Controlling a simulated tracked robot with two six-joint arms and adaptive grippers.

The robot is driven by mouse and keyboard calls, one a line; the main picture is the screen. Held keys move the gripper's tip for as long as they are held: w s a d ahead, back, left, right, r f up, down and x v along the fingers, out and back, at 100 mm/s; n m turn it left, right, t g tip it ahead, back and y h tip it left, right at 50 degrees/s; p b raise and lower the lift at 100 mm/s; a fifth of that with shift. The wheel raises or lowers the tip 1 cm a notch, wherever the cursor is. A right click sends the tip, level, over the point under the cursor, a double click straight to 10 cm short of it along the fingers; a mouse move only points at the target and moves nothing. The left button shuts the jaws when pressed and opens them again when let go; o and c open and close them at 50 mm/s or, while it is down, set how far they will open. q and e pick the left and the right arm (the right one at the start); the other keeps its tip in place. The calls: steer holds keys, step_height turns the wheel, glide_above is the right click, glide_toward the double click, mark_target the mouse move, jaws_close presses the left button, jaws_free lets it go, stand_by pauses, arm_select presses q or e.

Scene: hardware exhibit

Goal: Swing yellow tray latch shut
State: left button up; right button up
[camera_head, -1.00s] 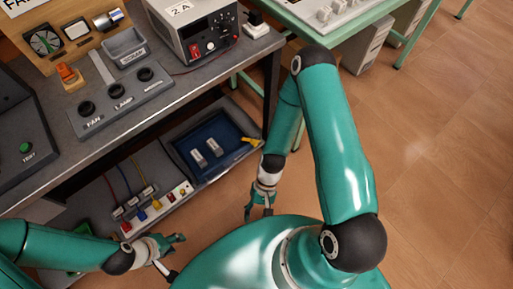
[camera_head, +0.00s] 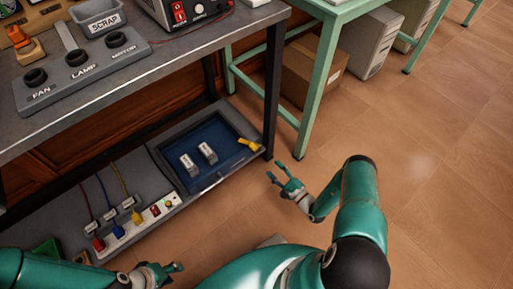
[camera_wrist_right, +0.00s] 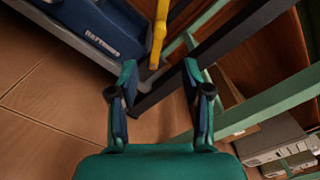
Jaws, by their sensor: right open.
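The blue tray (camera_head: 222,169) sits in a grey frame at the right end of the low shelf. The yellow latch (camera_head: 249,144) stands at the tray's right corner, angled outward. In the right wrist view the latch (camera_wrist_right: 158,36) rises above the gap between my fingers. My right gripper (camera_head: 274,170) is open and empty, just in front of and right of the tray, apart from the latch. Its two fingers (camera_wrist_right: 158,78) are spread in the wrist view. My left gripper (camera_head: 172,270) is at the bottom edge, partly cut off, so its opening is unclear.
Two pale blocks (camera_head: 198,159) lie in the tray. A power strip (camera_head: 135,225) with coloured plugs is left of it. A dark table leg (camera_head: 271,100) stands beside the latch, a green table leg (camera_head: 317,90) further right. The floor at right is clear.

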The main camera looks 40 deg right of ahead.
mark_target(256, 150)
steer(key=w+b, duration=0.1)
steer(key=w, duration=0.3)
steer(key=w+b, duration=0.1)
steer(key=w, duration=0.4)
steer(key=w+a+b, duration=0.1)
steer(key=w, duration=0.4)
steer(key=shift+a, duration=0.1)
